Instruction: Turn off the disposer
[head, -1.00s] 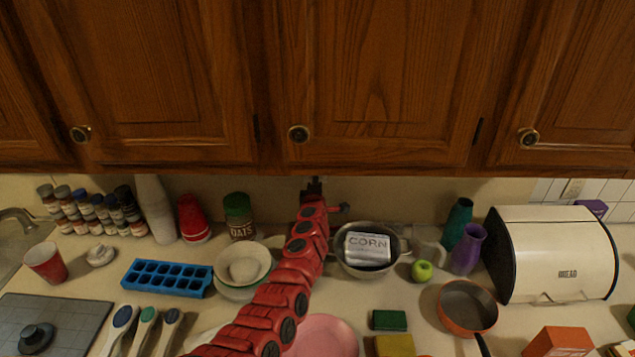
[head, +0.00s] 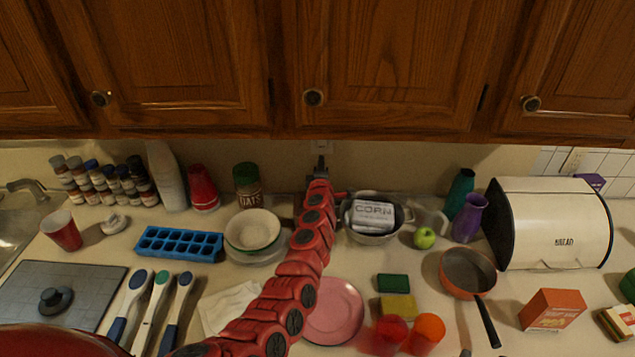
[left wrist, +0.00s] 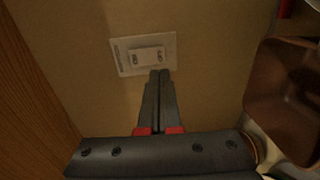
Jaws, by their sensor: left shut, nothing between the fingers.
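A light wall switch plate (left wrist: 121,57) with a rocker switch (left wrist: 146,55) is on the wall in the left wrist view. The rocker has small dark lettering at both ends; I cannot tell surely which end is pressed in. In the head view the plate (head: 323,145) is small, under the cabinet edge. My left gripper (head: 320,160) is shut and empty, pointing at the wall just below it. In the left wrist view its fingertips (left wrist: 159,73) are together at the plate's lower edge; I cannot tell whether they touch it. My right gripper is not in view.
Wooden cabinets (head: 390,60) overhang the wall closely above my gripper. A pot (head: 352,232) with a corn package (head: 373,214) stands right of my arm. Bowls (head: 254,228) and an oats jar (head: 247,182) stand left. A pink plate (head: 335,315) lies in front.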

